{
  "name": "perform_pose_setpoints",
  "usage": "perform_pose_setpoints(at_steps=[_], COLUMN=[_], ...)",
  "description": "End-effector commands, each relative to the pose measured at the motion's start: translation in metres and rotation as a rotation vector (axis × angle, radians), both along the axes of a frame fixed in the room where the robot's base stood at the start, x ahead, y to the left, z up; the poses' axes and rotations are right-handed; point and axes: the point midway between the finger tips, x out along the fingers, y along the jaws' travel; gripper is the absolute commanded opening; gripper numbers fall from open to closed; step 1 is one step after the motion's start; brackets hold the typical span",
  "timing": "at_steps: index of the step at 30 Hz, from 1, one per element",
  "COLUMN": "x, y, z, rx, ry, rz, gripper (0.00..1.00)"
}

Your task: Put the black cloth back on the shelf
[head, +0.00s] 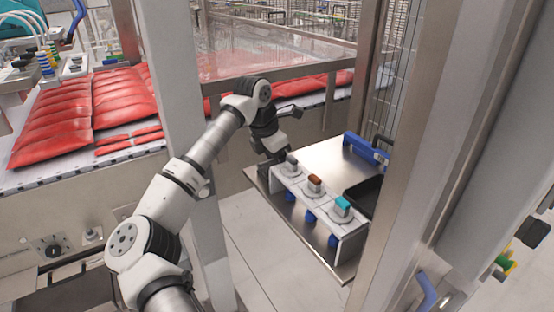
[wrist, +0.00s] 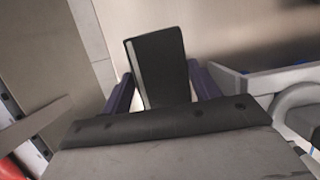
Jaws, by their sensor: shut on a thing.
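My gripper (wrist: 162,88) is shut on a flat black piece, which looks like the black cloth (wrist: 158,62). The piece has a pale strip along its left side and stands up between the two purple fingers. The cloth cannot be made out there. Whether it touches the shelf cannot be told.
A white box with several coloured knobs (head: 316,203) stands on the shelf's front. A black tray-like item (head: 364,193) and a blue-handled tool (head: 362,147) lie to its right. A metal post (head: 412,130) stands at right. Red packs (head: 55,125) lie on the conveyor at left.

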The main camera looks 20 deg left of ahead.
Motion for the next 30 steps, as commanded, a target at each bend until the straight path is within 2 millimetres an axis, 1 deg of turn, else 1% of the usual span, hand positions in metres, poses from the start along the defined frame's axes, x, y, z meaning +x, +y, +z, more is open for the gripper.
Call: perform_pose_setpoints(at_steps=[6,10,11,15,24,27,30], x=[0.000,0.000,0.000,0.000,0.000,-0.001,-0.005], y=[0.000,0.000,0.000,0.000,0.000,0.002,0.005], z=[0.000,-0.004,-0.002,-0.002,0.000,0.006,0.021], rx=[0.002,0.002,0.002,0.002,0.002,0.003,0.005], ry=[-0.001,-0.001,-0.001,-0.001,-0.001,-0.002,-0.004], rz=[0.001,0.001,0.001,0.001,0.001,0.001,0.002], gripper=[0.40,0.40,0.65,0.83,0.83,0.83,0.83])
